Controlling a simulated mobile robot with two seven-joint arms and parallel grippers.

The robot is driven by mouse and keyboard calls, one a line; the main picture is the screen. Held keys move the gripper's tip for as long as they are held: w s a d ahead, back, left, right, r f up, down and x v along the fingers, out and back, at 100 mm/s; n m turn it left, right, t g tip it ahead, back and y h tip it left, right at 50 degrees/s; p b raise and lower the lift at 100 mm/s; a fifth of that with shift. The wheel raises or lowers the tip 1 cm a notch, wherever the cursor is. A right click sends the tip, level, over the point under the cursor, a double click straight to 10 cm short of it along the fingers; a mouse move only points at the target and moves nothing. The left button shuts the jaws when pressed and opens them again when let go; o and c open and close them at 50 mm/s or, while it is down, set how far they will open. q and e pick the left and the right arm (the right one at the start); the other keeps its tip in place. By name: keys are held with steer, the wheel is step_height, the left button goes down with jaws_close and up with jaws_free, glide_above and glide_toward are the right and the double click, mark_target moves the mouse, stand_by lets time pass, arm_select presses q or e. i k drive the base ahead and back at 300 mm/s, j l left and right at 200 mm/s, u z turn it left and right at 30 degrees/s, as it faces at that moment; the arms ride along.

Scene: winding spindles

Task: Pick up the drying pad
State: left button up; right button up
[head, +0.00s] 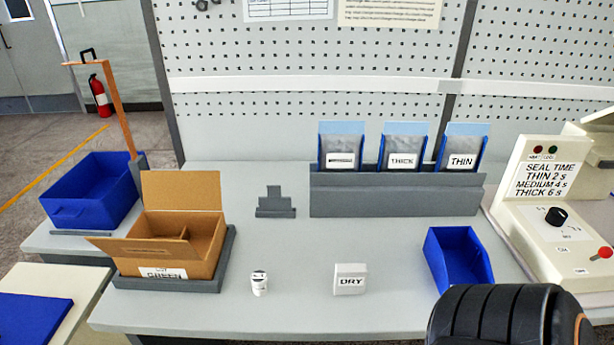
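A small white block labelled "DRY" (350,280), which looks like the drying pad, rests on the grey table near its front edge, right of centre in the head view. Its label faces me and nothing touches it. Neither of my grippers shows. A black, rounded part, seemingly of my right arm, fills the bottom right corner, to the right of the pad and apart from it in the picture.
A small white cylinder (259,283) stands left of the pad. Further left is an open cardboard box (170,252) in a grey tray. A blue bin (458,262) and the sealing machine (550,215) are right. Labelled pouches (403,150) stand in a grey rack (395,195) behind.

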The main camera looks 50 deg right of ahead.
mark_target(348, 279)
steer(key=i+j+z, duration=0.65)
steer(key=l+z, duration=0.1)
steer(key=z, duration=1.9)
steer(key=k+l+u, duration=0.1)
steer(key=l+u, duration=0.25)
